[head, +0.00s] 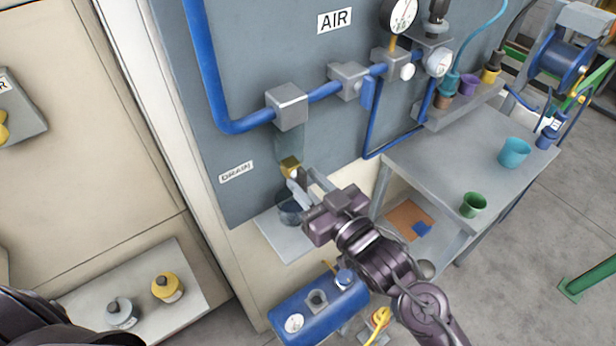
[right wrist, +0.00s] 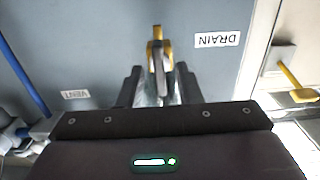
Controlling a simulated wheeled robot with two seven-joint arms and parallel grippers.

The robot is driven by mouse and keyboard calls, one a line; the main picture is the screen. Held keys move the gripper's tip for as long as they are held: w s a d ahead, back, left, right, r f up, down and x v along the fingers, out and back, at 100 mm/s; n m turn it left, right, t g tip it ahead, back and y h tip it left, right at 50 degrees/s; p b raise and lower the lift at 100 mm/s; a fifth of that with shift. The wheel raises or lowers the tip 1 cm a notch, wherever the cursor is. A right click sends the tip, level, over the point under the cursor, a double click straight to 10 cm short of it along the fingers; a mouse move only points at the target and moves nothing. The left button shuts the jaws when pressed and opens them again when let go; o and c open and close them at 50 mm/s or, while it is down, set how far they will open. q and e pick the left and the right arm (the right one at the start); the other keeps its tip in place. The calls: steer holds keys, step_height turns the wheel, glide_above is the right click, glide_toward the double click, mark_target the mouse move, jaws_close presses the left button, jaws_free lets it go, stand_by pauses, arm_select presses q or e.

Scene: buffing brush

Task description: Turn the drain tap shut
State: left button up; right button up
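The brass drain tap (head: 290,166) sits under a clear bowl on the grey panel, above and left of my right gripper. A DRAIN label (head: 236,172) is to its left. My right gripper (head: 303,183) is close to the tap, its fingertips partly overlapping it in the head view. In the right wrist view my right gripper (right wrist: 158,87) has its two fingers apart. The brass tap (right wrist: 156,50) shows between and beyond them, with gaps on either side. I cannot tell if a finger touches it. My left gripper is not seen; only a dark arm part shows at bottom left.
A dark cup (head: 290,211) stands on a small shelf (head: 283,240) below the tap. Blue pipes (head: 215,90) run above. A blue compressor-like unit (head: 318,306) is below. A grey table (head: 440,165) with cups is at right. A yellow lever (right wrist: 290,78) shows in the right wrist view.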

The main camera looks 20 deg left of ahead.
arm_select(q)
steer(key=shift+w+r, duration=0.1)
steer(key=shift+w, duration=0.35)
arm_select(e)
steer(key=shift+a, duration=0.1)
steer(key=shift+w, duration=0.1)
jaws_close()
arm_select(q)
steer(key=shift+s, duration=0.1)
